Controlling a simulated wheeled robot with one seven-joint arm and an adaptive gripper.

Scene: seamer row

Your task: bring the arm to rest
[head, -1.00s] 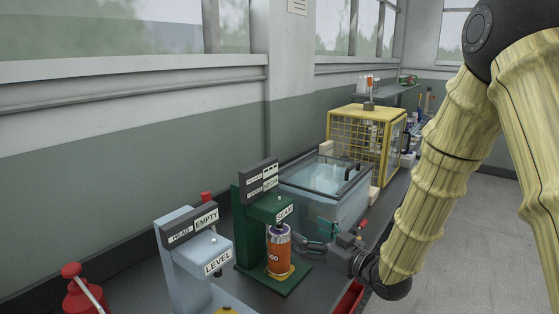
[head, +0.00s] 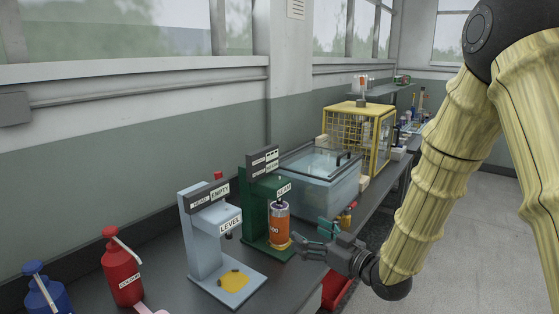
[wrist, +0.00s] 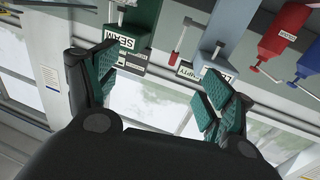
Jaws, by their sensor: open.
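My arm is bent in front of the bench, with yellow ribbed sleeves on its links. My gripper (head: 303,247) is at the bench's front edge, in front of the green seamer labelled SEAM (head: 254,212). An orange can (head: 280,228) stands upright on the seamer, just beyond the fingertips in the head view. Whether the fingers touch it cannot be told there. In the wrist view my gripper (wrist: 158,78) has its teal-padded fingers spread wide with nothing held between them.
A pale blue LEVEL stand (head: 203,240) is left of the seamer. Red (head: 122,268) and blue (head: 42,290) bottles stand further left. A clear tank (head: 318,185) and yellow cage (head: 377,145) stand beyond the seamer. A red bin (head: 336,290) is below the edge. Open floor (head: 470,250) lies right.

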